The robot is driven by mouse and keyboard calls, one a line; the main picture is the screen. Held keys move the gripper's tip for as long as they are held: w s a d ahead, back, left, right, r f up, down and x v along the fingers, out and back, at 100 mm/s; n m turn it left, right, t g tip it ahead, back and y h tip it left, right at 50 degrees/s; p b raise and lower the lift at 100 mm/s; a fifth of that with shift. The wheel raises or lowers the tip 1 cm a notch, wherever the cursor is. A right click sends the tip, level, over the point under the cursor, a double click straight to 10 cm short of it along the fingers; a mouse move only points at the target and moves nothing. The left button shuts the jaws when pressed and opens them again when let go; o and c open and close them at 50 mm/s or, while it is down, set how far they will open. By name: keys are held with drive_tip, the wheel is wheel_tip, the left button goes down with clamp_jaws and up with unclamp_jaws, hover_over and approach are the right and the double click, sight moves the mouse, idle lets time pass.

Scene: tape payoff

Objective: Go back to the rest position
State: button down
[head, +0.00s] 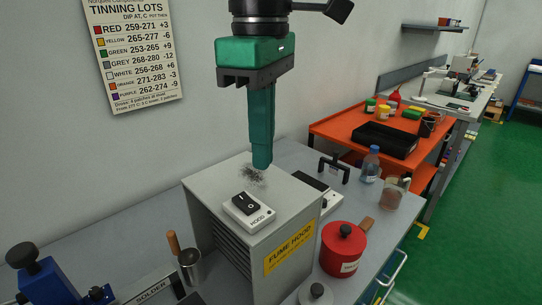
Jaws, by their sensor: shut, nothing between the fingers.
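My gripper (262,165) points straight down with its teal fingers together and nothing between them. Its tips are over the back of the top of the grey fume hood (285,235), near a dark speckled patch (252,176). I cannot tell whether the tips touch the hood top. A white switch box (245,209) with a black rocker, labelled HOOD, is on the hood top in front of the gripper.
A red lidded pot (343,249) stands right of the hood. A wooden-handled metal cup (189,267) and a blue device (40,275) are at the left. A bottle (370,164) and jar stand behind right. An orange table (330,129) holds a black tray (385,140).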

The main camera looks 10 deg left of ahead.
drive_tip(key=w+d+f+m, duration=0.1)
drive_tip(key=d, duration=0.1)
drive_tip(key=w+d+m, duration=0.1)
drive_tip(key=w+d, duration=0.1)
drive_tip(key=d, duration=0.1)
drive_tip(key=w+d+f+m, duration=0.1)
drive_tip(key=d, duration=0.1)
drive_tip(key=shift+w+d+f, duration=0.2)
drive_tip(key=shift+f, duration=0.1)
drive_tip(key=w+d+f+m, duration=0.1)
drive_tip(key=d+f+m, duration=0.3)
drive_tip(key=d, duration=0.6)
drive_tip(key=w+d+f+m, duration=0.1)
drive_tip(key=d+f+m, duration=0.3)
drive_tip(key=d, duration=0.7)
drive_tip(key=s+d+f+m, duration=1)
drive_tip(key=s+d+f, duration=0.3)
drive_tip(key=d, duration=0.4)
drive_tip(key=shift+s+d, duration=0.25)
drive_tip(key=shift+s, duration=0.65)
